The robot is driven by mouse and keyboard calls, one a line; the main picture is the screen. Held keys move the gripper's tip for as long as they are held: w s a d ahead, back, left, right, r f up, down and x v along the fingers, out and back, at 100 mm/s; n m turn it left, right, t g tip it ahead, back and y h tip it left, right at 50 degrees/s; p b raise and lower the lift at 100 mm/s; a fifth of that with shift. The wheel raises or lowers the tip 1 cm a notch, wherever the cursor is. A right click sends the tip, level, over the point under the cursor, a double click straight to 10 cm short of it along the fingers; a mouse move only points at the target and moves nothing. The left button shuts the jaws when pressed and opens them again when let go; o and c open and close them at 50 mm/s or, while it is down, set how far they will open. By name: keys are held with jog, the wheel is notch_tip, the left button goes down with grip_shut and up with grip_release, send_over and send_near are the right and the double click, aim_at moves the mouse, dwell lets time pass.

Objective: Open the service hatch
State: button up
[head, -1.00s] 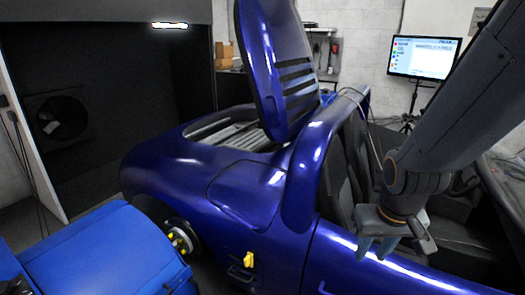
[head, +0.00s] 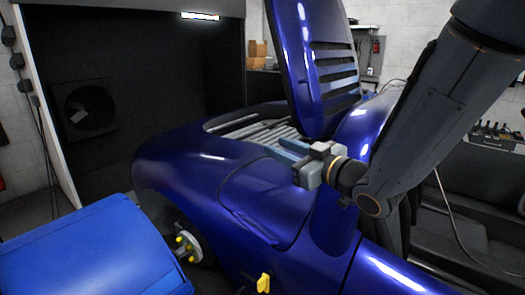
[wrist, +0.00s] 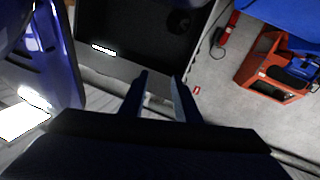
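A raised blue lid with dark louvres (head: 318,65) stands steeply open over the rear of the blue car. Below it is an open bay (head: 250,132) with pale ribbed parts inside. A panel outlined by a seam (head: 265,200) lies flush in the car's side bodywork. I cannot tell which of these is the service hatch. A small yellow piece (head: 264,283) sits low on the car's side. My gripper (head: 285,152) is open and empty, its fingers pointing left near the foot of the raised lid. In the wrist view its two fingers (wrist: 158,90) stand apart with nothing between them.
A blue rounded unit (head: 95,250) stands at the lower left, near the exposed wheel hub (head: 188,247). A dark enclosure with a fan (head: 90,108) is behind. An orange tool box (wrist: 275,75) stands on the floor in the wrist view.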

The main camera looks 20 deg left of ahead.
jog(key=x, duration=0.8)
jog(key=shift+a+f+p, duration=0.25)
jog(key=shift+p, duration=0.05)
jog(key=shift+s, duration=0.15)
grip_shut()
dwell(1.0)
grip_release()
